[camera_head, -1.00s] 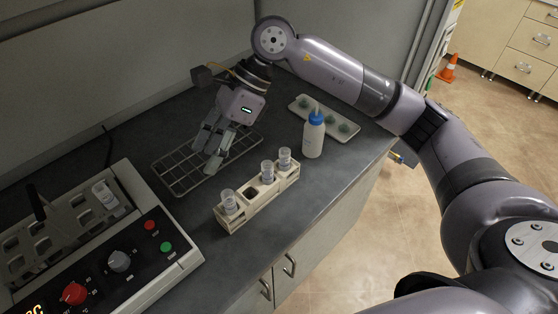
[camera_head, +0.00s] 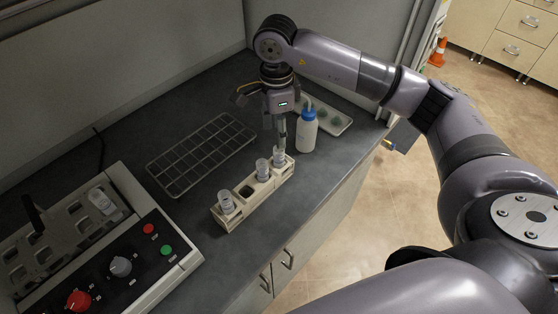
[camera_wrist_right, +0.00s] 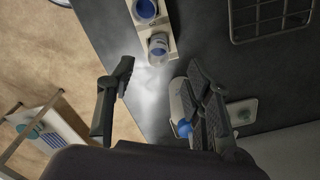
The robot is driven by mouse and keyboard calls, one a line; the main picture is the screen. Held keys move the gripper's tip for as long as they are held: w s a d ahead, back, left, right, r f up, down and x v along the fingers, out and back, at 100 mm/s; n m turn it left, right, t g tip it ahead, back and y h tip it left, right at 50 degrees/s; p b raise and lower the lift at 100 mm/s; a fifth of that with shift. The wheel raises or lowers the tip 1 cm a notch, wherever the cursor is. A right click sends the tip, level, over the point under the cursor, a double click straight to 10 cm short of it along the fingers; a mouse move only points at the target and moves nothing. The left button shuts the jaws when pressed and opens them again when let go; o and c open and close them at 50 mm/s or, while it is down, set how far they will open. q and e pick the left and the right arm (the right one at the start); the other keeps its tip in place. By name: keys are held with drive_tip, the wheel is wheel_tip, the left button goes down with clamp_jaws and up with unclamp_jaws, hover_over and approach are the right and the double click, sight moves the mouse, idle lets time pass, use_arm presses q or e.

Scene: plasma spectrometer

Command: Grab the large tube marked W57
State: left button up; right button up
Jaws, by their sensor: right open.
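Three large clear tubes with white labels stand in a pale rack (camera_head: 238,214): one at the near end (camera_head: 226,203), one past the middle (camera_head: 263,171) and one at the far end (camera_head: 279,158). One slot between them is empty. A further tube (camera_head: 102,201) sits in the machine at left. The markings are too small to read, so I cannot tell which is W57. My right gripper (camera_head: 281,140) points down just above and behind the far-end tube. In the wrist view the gripper (camera_wrist_right: 160,85) is open, with the end tube (camera_wrist_right: 158,47) ahead of its fingers, apart from them.
A white bottle with a blue cap (camera_head: 307,132) stands close right of my right gripper. Behind it lies a pale tray (camera_head: 335,123) with green items. A wire rack (camera_head: 200,155) lies empty at left. The control-panel machine (camera_head: 128,262) fills the front left.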

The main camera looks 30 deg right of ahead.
sight(279, 162)
wheel_tip(279, 162, down, 8)
drive_tip(key=p, duration=0.3)
drive_tip(key=shift+d+r, duration=0.25)
drive_tip(key=shift+s, duration=0.1)
clamp_jaws()
idle(0.3)
